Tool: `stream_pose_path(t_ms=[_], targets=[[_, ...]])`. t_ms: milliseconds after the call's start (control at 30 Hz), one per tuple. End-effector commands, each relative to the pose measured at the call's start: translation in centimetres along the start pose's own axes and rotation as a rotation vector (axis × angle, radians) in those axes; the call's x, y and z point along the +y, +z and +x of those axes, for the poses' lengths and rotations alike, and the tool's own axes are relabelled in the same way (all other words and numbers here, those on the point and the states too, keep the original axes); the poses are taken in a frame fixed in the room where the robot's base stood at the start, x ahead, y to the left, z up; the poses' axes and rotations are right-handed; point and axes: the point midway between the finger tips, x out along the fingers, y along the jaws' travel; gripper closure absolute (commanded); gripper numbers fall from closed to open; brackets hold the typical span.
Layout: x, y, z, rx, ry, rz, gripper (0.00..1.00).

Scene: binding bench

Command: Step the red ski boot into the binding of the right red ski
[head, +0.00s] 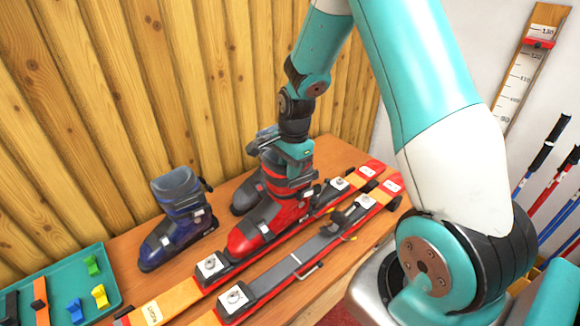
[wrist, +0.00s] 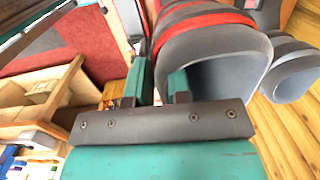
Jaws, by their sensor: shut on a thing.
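The red ski boot (head: 262,222) is upright, toe toward the lower left, in the head view. My gripper (head: 285,158) is at the top of its shaft, shut on the boot. In the wrist view my gripper (wrist: 160,85) has its fingers on the edge of the boot's cuff (wrist: 205,45), with the grey opening beside them. Two red skis lie side by side: the left ski (head: 180,298) and the right ski (head: 315,250). The boot is over or just behind the left ski, between its toe piece (head: 210,267) and heel piece (head: 325,194). Sole contact cannot be told. The right ski's binding (head: 236,298) is empty.
A blue boot (head: 178,222) stands to the left, and a grey boot (head: 245,197) is partly hidden behind the red one. A teal tray (head: 62,272) with small coloured parts lies at lower left. A wooden wall (head: 90,110) backs the bench. Ski poles (head: 540,165) stand at right.

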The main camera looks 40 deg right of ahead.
Motion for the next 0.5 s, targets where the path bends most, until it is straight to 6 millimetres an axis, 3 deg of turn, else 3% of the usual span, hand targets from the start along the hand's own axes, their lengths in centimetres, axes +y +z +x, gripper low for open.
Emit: stream_pose_path(t_ms=[233,267,367,500], targets=[[-0.15,-0.01,-0.25,0.001,-0.005,0.0,1.0],[-0.15,-0.01,-0.26,0.001,-0.005,0.0,0.78],[-0.14,-0.01,-0.25,0.001,-0.005,0.0,0.55],[-0.1,-0.02,-0.21,0.001,-0.003,0.0,0.52]])
